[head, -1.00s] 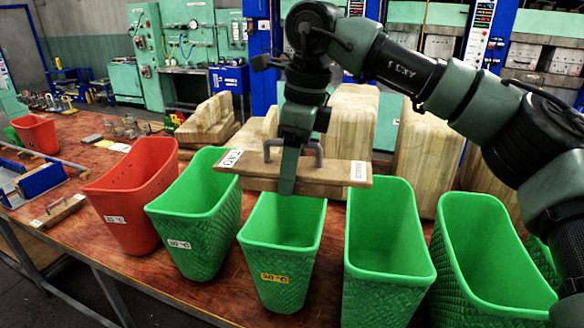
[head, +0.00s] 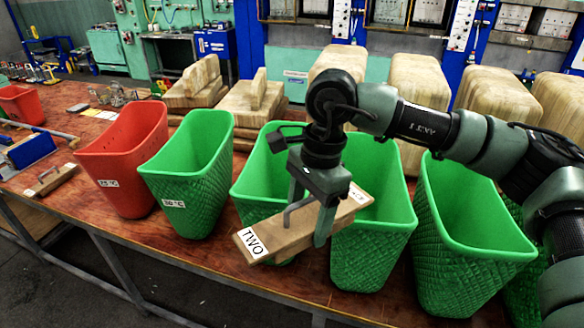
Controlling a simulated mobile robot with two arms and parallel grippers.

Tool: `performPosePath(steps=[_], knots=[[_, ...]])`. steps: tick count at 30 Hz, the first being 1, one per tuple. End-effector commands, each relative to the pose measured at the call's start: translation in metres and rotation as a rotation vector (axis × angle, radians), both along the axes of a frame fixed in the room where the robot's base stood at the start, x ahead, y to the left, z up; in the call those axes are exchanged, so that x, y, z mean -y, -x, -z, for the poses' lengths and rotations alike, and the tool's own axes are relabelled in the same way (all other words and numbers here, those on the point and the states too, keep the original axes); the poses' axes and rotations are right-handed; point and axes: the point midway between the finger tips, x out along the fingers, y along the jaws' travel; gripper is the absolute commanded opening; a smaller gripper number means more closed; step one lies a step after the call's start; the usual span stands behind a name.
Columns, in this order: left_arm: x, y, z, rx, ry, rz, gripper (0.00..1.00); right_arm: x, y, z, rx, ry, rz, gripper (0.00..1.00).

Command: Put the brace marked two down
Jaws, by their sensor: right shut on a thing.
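The brace marked TWO (head: 283,236) is a flat wooden board with a metal handle and white labels at its ends. My right gripper (head: 318,205) is shut on it by the handle and holds it in the air, tilted, in front of and above the green bins. Its TWO end points to the lower left, toward the table's front edge. The arm hides part of the bins behind. My left gripper does not show.
An orange bin (head: 128,160) and several green bins (head: 187,190) stand in a row on the wooden table (head: 110,222). Wooden blocks (head: 196,84) stand behind them. A small board with a handle (head: 50,181) lies at the left front edge. Table space left of the orange bin is partly clear.

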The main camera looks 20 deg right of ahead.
Motion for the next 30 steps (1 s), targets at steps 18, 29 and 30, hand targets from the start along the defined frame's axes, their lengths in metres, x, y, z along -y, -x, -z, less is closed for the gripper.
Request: performPosePath(steps=[18, 29, 30], knots=[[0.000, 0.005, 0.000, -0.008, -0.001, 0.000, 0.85, 0.044, 0.126, 0.221, -0.006, -0.001, -1.132, 0.00], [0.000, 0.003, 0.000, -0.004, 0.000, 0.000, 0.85, 0.044, 0.137, 0.244, 0.004, -0.004, -1.266, 0.00], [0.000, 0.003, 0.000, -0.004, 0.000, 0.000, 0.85, 0.045, 0.137, 0.243, 0.004, -0.003, -1.265, 0.00]])
